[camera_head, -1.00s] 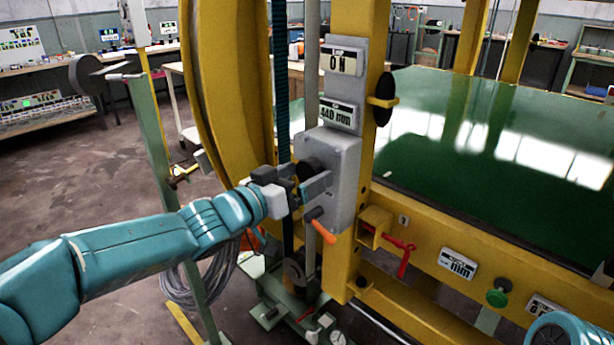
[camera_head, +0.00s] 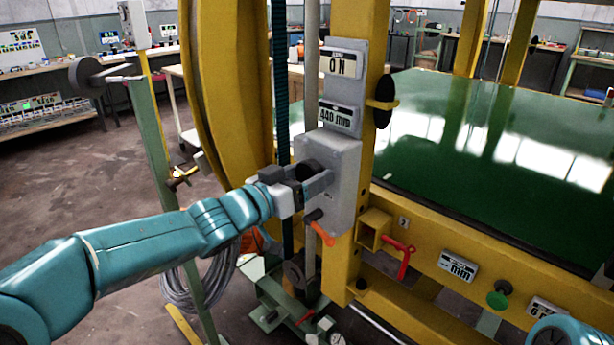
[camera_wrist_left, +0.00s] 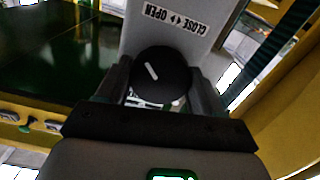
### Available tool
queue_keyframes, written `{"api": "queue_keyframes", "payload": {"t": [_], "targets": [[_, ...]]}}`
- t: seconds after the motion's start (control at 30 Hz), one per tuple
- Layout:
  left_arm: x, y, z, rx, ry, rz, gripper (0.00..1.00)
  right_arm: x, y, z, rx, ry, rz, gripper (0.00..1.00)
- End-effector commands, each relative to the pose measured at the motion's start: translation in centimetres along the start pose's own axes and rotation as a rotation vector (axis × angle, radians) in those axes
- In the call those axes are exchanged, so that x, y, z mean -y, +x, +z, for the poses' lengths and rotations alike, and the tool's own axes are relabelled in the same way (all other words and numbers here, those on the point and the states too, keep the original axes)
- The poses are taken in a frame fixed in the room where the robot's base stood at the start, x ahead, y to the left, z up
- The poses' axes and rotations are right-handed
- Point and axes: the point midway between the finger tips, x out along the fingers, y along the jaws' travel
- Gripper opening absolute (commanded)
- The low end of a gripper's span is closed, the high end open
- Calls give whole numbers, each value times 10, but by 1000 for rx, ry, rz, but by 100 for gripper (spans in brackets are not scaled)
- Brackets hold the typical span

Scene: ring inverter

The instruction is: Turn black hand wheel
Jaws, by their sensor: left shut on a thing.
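A round black hand wheel (camera_head: 308,167) with a white mark (camera_wrist_left: 152,71) sits on the front of a grey box (camera_head: 338,165) on the yellow post. In the left wrist view the wheel (camera_wrist_left: 165,85) lies between my two fingers, below a label reading CLOSE and OPEN (camera_wrist_left: 168,18). My left gripper (camera_head: 313,180) is shut on this wheel, its fingers on either side of it. They partly hide the wheel in the head view. Another black disc (camera_head: 384,100) stands edge-on on the post, up and to the right. My right gripper is out of view.
An orange-handled lever (camera_head: 322,234) is just below the gripper. A red handle (camera_head: 399,252) and a green knob (camera_head: 497,299) are on the yellow beam to the right. Signs read 0 N (camera_head: 342,64) and 440 mm (camera_head: 338,116). A green post (camera_head: 165,165) stands left.

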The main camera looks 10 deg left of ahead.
Motion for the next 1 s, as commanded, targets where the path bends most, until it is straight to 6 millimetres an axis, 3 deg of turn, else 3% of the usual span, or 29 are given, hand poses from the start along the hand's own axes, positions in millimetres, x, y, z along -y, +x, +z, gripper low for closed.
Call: {"api": "queue_keyframes", "payload": {"t": [1.0], "targets": [[-1, 0, 3, 0, 897, 1, 36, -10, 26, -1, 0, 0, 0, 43]]}}
